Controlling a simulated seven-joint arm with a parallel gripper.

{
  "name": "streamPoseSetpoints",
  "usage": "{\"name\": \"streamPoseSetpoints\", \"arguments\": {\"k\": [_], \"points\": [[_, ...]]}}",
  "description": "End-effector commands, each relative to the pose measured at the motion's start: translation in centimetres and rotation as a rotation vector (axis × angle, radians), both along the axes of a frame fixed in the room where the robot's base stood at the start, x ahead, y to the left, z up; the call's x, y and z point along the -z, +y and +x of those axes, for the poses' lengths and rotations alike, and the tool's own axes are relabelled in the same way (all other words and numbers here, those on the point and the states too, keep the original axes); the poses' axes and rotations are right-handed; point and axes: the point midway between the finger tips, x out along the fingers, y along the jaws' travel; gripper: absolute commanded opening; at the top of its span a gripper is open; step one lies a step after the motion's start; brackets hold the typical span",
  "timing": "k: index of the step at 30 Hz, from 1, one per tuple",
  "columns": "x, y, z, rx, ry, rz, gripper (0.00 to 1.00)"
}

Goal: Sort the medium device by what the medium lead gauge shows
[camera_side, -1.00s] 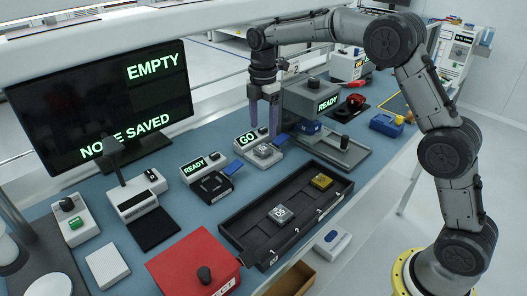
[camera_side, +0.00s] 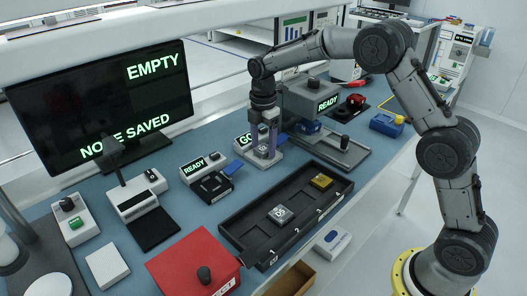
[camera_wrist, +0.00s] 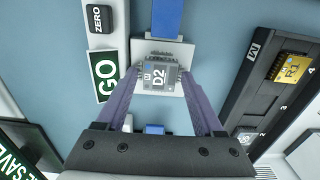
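The device D2 (camera_wrist: 161,76), a small grey chip with pins, sits on the white plate of a lead gauge (camera_wrist: 189,111). The gauge's green display (camera_wrist: 105,73) reads GO; in the side view it is partly hidden by my fingers. My gripper (camera_wrist: 161,73) is lowered over D2, with one purple finger on each side. The fingers look spread with D2 between them; any contact is hard to see. In the side view my gripper (camera_side: 264,153) stands at the gauge.
A black tray (camera_side: 245,224) in front holds a grey device (camera_side: 280,214) and a gold device R1 (camera_wrist: 291,67). A red box (camera_side: 190,262) stands at front left. The monitor (camera_side: 90,105) reads EMPTY and NONE SAVED.

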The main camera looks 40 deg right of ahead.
Motion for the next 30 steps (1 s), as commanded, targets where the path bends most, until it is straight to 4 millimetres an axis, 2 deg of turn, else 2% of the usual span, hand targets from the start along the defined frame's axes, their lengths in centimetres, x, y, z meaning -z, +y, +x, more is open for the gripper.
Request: {"name": "streamPoseSetpoints", "arguments": {"k": [1,2,10,30], "points": [[0.0,0.0,0.0,0.000,0.000,0.000,0.58],[0.0,0.0,0.0,0.000,0.000,0.000,0.53],[0.0,0.0,0.0,0.000,0.000,0.000,0.04],[-2.6,0.0,0.0,0.000,-0.002,0.000,0.02]]}}
